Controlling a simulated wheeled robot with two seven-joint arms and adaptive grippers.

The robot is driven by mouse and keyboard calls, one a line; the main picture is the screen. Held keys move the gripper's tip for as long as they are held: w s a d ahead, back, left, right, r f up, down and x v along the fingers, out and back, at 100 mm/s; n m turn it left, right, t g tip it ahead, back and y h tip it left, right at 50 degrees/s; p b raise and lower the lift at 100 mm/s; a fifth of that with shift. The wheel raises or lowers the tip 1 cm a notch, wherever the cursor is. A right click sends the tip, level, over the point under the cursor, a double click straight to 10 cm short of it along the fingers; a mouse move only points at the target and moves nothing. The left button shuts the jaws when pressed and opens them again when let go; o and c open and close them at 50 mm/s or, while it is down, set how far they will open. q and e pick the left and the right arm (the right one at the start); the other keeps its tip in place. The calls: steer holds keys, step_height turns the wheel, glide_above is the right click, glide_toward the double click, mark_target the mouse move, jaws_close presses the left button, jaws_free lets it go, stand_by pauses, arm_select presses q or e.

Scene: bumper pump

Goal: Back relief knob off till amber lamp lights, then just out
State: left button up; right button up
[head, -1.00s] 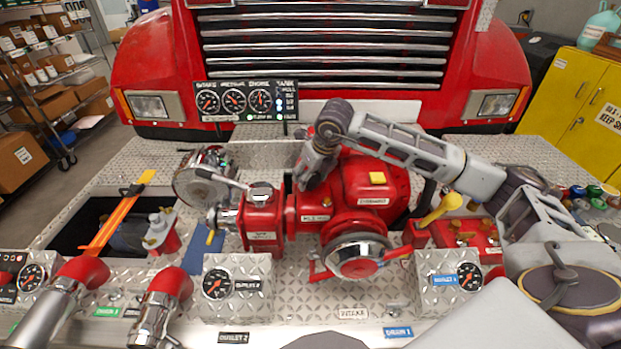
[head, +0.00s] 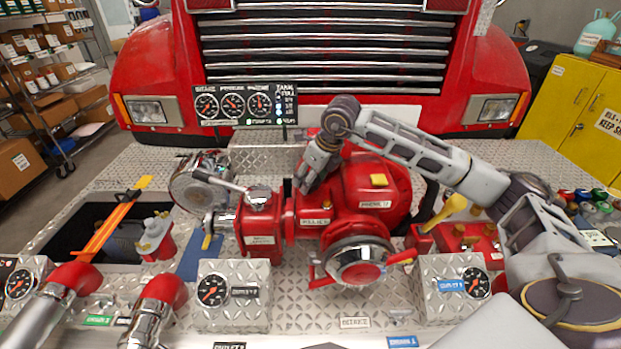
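The red pump (head: 375,190) stands in the middle of the diamond-plate bumper. A relief label (head: 314,221) is on its left part. My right gripper (head: 303,186) points down at the top of the pump just behind this label. The relief knob is not clearly visible; the gripper covers that spot. I cannot tell whether the fingers are open or shut on it. The gauge panel (head: 246,103) with three dials and a column of tank lights stands behind the pump. Its small lamps are too small to read with certainty, and I cannot make out a lit amber one. My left gripper is not in view.
A chrome-capped intake (head: 358,263) with red handles is at the pump's front. Outlet gauges (head: 213,290) and red elbows (head: 165,290) lie front left. An open well (head: 85,222) with an orange strap is at left. A yellow cabinet (head: 570,105) stands right.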

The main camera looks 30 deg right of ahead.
steer(key=o, duration=1)
steer(key=shift+o, duration=0.2)
steer(key=shift+r, duration=0.2)
steer(key=shift+s+d+r, duration=0.15)
steer(key=shift+s+r, duration=0.1)
steer(key=shift+r, duration=0.35)
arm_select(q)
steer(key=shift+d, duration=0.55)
arm_select(e)
steer(key=v, duration=1)
steer(key=shift+r, duration=0.15)
steer(key=shift+s, duration=0.15)
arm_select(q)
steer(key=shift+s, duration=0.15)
arm_select(e)
steer(key=shift+s, duration=0.1)
